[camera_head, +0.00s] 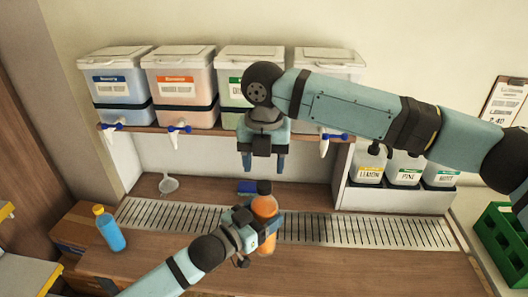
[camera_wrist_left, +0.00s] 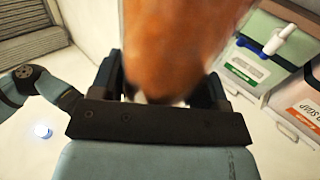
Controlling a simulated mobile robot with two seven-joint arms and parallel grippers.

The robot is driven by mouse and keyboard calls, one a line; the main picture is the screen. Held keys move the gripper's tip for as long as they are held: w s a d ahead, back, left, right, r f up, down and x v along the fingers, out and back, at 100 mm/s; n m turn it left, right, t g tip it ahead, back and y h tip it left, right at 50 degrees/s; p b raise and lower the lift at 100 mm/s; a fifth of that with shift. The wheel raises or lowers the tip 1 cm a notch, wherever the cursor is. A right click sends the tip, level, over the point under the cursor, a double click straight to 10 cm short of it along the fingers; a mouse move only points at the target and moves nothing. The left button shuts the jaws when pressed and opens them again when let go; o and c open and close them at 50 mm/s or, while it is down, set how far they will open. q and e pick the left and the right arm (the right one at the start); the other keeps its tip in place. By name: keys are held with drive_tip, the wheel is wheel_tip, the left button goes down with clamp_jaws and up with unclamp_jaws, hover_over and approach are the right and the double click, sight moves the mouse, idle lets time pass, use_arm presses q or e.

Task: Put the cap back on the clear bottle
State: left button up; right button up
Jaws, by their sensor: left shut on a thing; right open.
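A clear bottle with orange liquid (camera_head: 266,208) stands tilted slightly in my left gripper (camera_head: 258,222), in front of the drain grille. A dark cap-like top (camera_head: 264,187) shows at its upper end; I cannot tell whether it is seated fully. In the left wrist view the bottle's orange body (camera_wrist_left: 175,45) fills the space between the fingers, and its top is out of view. My right gripper (camera_head: 263,165) is open and empty, pointing down just above the bottle's top, apart from it.
Several dispenser drums with taps stand on the shelf (camera_head: 140,131) behind. A blue bottle with a yellow-orange cap (camera_head: 108,230) stands at left. A funnel (camera_head: 168,184) and a blue item (camera_head: 246,186) lie behind the grille (camera_head: 340,230). A green crate (camera_head: 505,243) is at right.

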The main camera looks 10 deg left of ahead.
sight(264, 184)
wheel_tip(264, 184, down, 6)
drive_tip(key=shift+r, duration=0.15)
idle(0.3)
drive_tip(key=c, duration=1)
